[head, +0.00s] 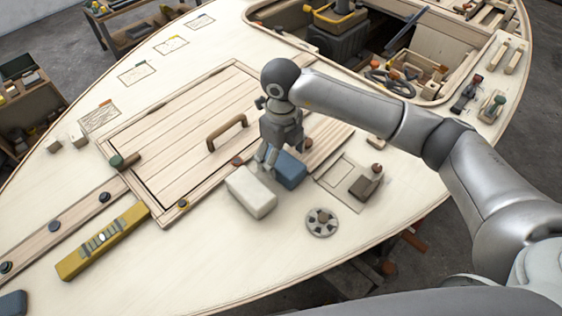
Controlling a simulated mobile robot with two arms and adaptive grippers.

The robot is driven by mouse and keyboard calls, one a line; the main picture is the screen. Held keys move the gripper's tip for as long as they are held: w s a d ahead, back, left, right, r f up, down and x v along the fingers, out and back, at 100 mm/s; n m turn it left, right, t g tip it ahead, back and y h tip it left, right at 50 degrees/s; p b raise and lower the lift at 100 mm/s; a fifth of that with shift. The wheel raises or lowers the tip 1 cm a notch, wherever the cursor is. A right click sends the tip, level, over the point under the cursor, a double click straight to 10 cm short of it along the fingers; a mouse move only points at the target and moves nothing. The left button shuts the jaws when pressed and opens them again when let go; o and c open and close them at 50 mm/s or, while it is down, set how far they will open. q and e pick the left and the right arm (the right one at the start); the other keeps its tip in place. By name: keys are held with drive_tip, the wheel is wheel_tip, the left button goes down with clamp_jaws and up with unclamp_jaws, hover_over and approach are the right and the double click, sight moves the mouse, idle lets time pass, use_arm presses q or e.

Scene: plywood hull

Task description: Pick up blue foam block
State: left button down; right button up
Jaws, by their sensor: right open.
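The blue foam block (291,171) lies on the pale plywood deck near the middle of the head view. A white block (251,192) lies just to its left and nearer to me. My right gripper (268,158) points down over the left end of the blue block, with its fingers apart. Its fingers and palm hide part of the block's left end. I cannot tell whether a finger touches the block. My left gripper is not in view.
A wooden hatch with a handle (228,133) lies left of the gripper. A round slotted disc (322,222) and a small brown block (364,187) sit to the right. A yellow level (103,241) lies at left. The front deck is clear. An open cockpit lies behind.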

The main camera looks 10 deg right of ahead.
drive_tip(key=shift+f, duration=1.1)
drive_tip(key=c, duration=1)
drive_tip(key=shift+r, duration=0.1)
